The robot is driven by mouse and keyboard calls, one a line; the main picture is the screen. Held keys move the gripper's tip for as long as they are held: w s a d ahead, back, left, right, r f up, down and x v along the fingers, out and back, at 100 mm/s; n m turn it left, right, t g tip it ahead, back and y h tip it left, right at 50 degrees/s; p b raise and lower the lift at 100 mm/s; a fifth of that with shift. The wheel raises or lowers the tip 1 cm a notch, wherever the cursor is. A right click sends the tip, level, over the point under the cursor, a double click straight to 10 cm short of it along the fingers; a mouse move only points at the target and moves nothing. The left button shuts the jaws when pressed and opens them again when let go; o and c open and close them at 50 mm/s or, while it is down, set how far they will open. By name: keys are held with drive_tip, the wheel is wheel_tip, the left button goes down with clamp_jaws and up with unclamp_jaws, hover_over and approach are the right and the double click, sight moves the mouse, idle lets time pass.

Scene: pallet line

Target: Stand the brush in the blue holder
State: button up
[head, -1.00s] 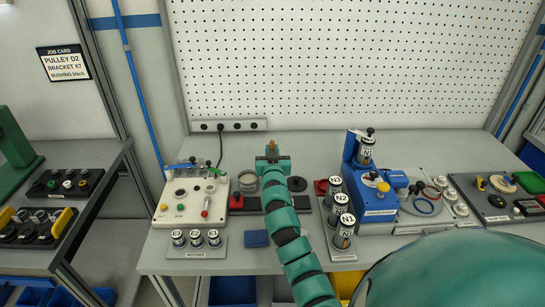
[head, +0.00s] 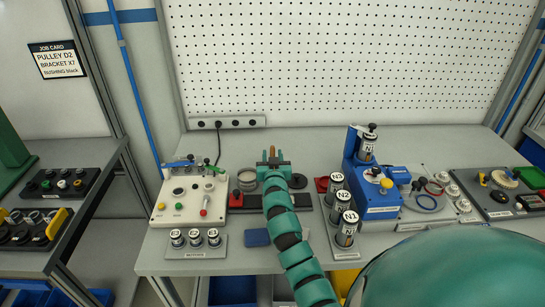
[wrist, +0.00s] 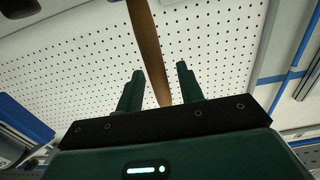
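My gripper (head: 272,158) is at the far end of my arm, over the back half of the bench. Its two fingers stand apart. The brush shows only as a brown tapered handle (head: 265,149) at the fingers. In the wrist view the handle (wrist: 150,50) lies between the fingertips, with a gap on each side. One end is near the palm, and the other runs out of the picture at the top. The bristles are not visible. I cannot make out the blue holder; my gripper and arm cover the bench there.
A white control box (head: 188,201) stands left of my arm. A rack of labelled cylinders (head: 344,218) and a blue press (head: 377,197) stand to the right. A small blue block (head: 257,237) lies near the front edge. A pegboard (head: 350,65) closes off the back.

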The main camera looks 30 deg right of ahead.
drive_tip(key=shift+r, duration=0.2)
drive_tip(key=shift+s+a+f, duration=0.1)
drive_tip(key=shift+s+f, duration=0.05)
drive_tip(key=b+v, duration=0.3)
drive_tip(key=v, duration=0.8)
drive_tip(key=shift+s, duration=0.35)
drive_tip(key=shift+a, duration=0.1)
